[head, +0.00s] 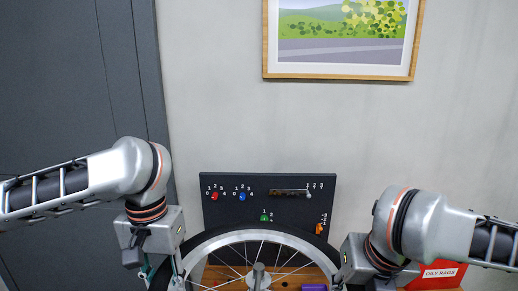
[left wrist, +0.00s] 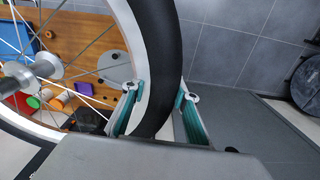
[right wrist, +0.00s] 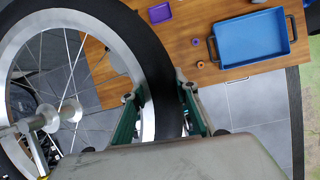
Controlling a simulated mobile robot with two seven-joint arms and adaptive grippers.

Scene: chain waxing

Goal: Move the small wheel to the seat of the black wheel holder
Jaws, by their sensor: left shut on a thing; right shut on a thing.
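The wheel (head: 258,232), with a black tyre, silver rim and spokes, stands roughly upright in front of me; its lower part is cut off in the head view. My left gripper (head: 176,270) is shut on its left side, with the tyre (left wrist: 165,60) between the fingers in the left wrist view. My right gripper (head: 340,278) is shut on its right side, with the tyre (right wrist: 150,50) between the fingers in the right wrist view. I cannot clearly identify the black wheel holder; a dark object (left wrist: 90,121) is partly hidden behind the rim and left finger.
A wooden table lies beyond the wheel, with a blue tray (right wrist: 250,52), a small purple tray (right wrist: 160,13) and an orange cylinder (left wrist: 61,100). A black board (head: 225,213) with coloured knobs stands behind. A red oily-rags box (head: 440,274) is at right.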

